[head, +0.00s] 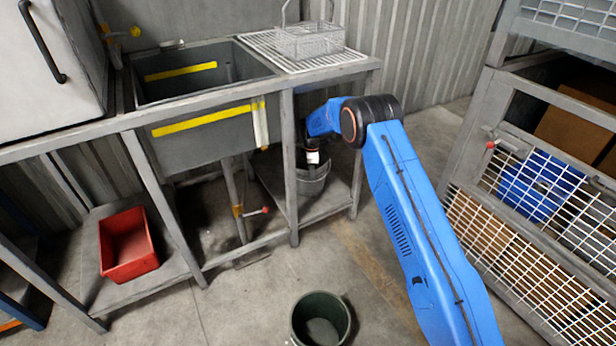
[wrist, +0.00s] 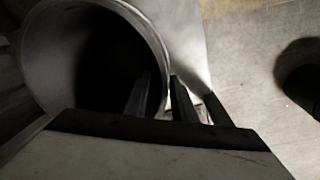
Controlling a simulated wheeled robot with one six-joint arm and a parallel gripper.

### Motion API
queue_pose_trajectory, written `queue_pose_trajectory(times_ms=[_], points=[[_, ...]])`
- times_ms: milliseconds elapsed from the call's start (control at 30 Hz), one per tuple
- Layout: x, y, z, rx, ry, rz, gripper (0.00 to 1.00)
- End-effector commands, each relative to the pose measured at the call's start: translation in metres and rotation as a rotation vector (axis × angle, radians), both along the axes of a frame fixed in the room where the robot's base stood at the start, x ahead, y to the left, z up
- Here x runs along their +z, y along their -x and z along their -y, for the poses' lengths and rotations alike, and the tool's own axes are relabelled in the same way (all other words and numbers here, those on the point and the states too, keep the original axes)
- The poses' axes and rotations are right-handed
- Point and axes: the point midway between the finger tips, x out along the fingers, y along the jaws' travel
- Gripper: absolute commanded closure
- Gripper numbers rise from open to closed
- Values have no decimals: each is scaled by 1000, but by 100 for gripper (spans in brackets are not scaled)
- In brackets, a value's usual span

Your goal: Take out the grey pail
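The grey pail (head: 313,184) is on the low shelf under the sink bench, partly hidden by my gripper and a bench leg. In the wrist view the pail's round mouth (wrist: 158,42) fills the upper left, dark inside. My gripper (wrist: 160,82) is at the pail's right rim, with one finger inside the mouth and one outside. The rim passes between the fingers. I cannot tell whether they press on it. In the head view my gripper (head: 314,164) reaches down into the gap under the bench, its fingertips hidden.
A bench leg (head: 290,170) stands just left of the pail. A red bin (head: 128,244) sits on the left low shelf. A dark green bucket (head: 320,318) stands on the open floor in front. A wire basket (head: 310,42) is on the drainboard. A mesh rack (head: 540,200) stands right.

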Motion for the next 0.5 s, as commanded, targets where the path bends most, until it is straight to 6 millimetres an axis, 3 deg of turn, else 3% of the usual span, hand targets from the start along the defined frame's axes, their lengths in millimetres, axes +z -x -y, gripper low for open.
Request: queue_pose_trajectory(times_ms=[400, 500], points=[[-51, -4, -1, 0, 0, -1, 76], [-55, -4, -1, 0, 0, 0, 76]])
